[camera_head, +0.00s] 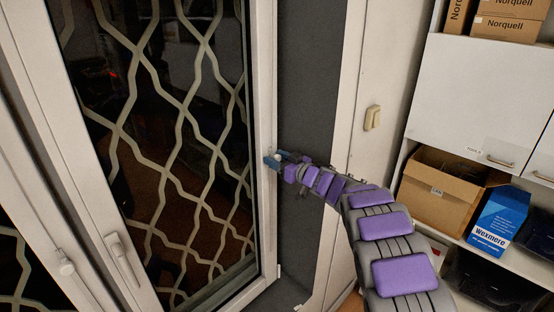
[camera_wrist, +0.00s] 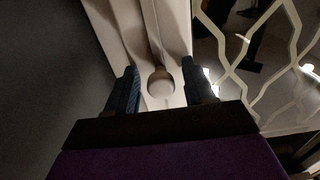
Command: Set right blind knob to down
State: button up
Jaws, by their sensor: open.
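The right blind knob (camera_wrist: 161,80) shows in the wrist view as a round pale end on a narrow stem against the white window frame. My gripper (camera_wrist: 160,86) is open, with one dark finger on each side of the knob and visible gaps between. In the head view my gripper (camera_head: 277,160) is at the right upright of the latticed window and mostly covers the knob there. Whether a finger touches the knob or frame cannot be told.
A second knob (camera_head: 65,266) and a long handle (camera_head: 120,259) are on the left frame. Shelves at the right hold a cardboard box (camera_head: 436,207) and a blue box (camera_head: 499,222). Dark wall (camera_head: 312,75) lies beside the window.

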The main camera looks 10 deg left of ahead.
jog(key=shift+c, duration=0.5)
grip_shut()
